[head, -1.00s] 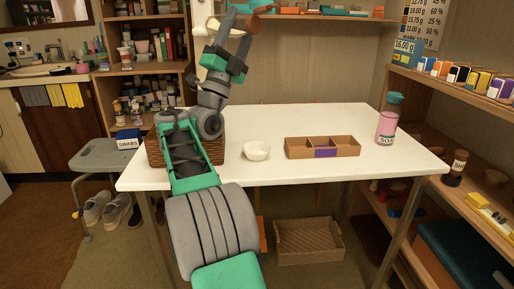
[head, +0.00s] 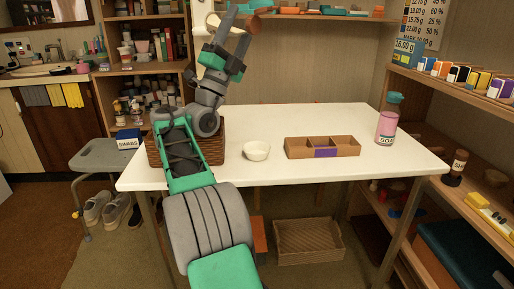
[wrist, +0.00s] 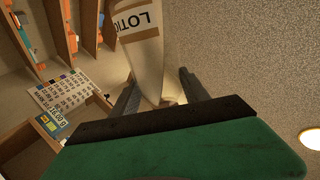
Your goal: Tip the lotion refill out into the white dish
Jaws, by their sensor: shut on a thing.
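The lotion refill (wrist: 140,45) is a pale pouch with a tan label reading LOTIO, upside down in the wrist view. My gripper (wrist: 158,92) is shut on its narrow end, one dark finger on each side. In the head view my gripper (head: 238,22) is raised high above the back left of the table, fingers pointing up; I cannot make out the refill clearly there. The white dish (head: 257,151) is a small round bowl on the table, below and to the right of my gripper. It stands upright; I cannot make out contents.
A wicker basket (head: 214,148) stands left of the dish, partly behind my arm. A divided wooden tray (head: 322,148) and a pink soap bottle (head: 387,124) stand to the right on the white table (head: 330,118). Shelves are behind and at right. The table's front right is clear.

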